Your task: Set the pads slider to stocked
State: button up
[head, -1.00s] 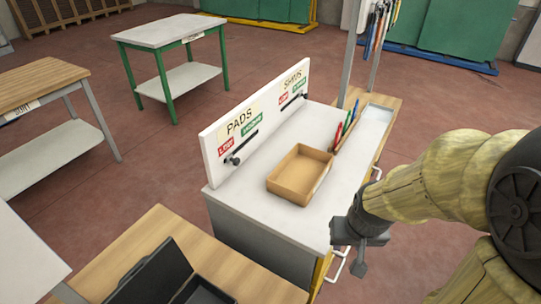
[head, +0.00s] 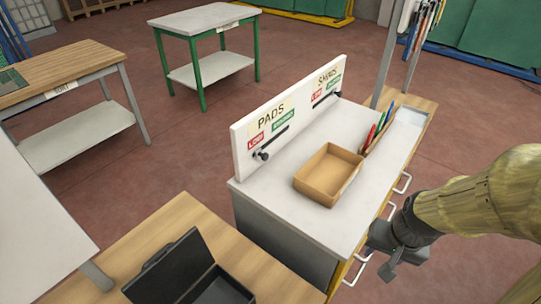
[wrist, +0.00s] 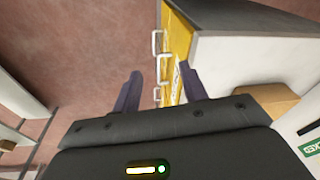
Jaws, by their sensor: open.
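The pads slider (head: 262,156) is a dark knob in a black slot on the white upright board (head: 243,150), under the PADS label. The knob sits at the slot's left end, below the red LOW tag (head: 256,142); the green STOCKED tag (head: 283,120) is to its right. My gripper (head: 390,265) is at the right of the cabinet, beside its drawer handles and well apart from the slider. In the wrist view my gripper (wrist: 160,90) is open, its two fingers spread with nothing seen between them but the drawer front and handles beyond.
A cardboard tray (head: 328,175) and colored pens (head: 376,132) stand on the cabinet top (head: 272,190), in front of the board. A second slider (head: 336,94) is under the right-hand label. An open black case (head: 218,290) lies on the wooden table (head: 125,248). Drawer handles (head: 357,270) stick out near my gripper.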

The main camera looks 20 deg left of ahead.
aim_at(267, 157)
jog(key=w+a+r+m+y+p, duration=0.1)
jog(key=a+m+y, duration=0.1)
jog(key=a+m, duration=0.1)
jog(key=w+a+r+m+g+y+p, duration=0.1)
jog(key=a+m+y, duration=0.1)
jog(key=a+m, duration=0.2)
jog(key=w+a+r+m+y+p, duration=0.1)
jog(key=a+m+y, duration=0.1)
jog(key=a+m, duration=0.1)
jog(key=shift+w+a+m+y, duration=0.3)
jog(key=shift+a+m+y, duration=0.1)
jog(key=shift+a, duration=0.35)
jog(key=w+a+r+m+t+y+p, duration=0.1)
jog(key=w+a+r+m+t+y, duration=0.1)
jog(key=w+m, duration=0.3)
jog(key=w+a+r+m+t+y+p, duration=0.1)
jog(key=w+a+r+m+t+y, duration=0.1)
jog(key=w+a+r+m+y, duration=0.1)
jog(key=w+r+m, duration=0.1)
jog(key=w+m, duration=0.1)
jog(key=shift+w+r+p, duration=0.15)
jog(key=shift+w+p, duration=0.2)
jog(key=shift+a, duration=0.15)
jog(key=p+x, duration=0.4)
jog(key=x, duration=1.3)
jog(key=shift+w+a, duration=0.15)
jog(key=shift+w, duration=0.1)
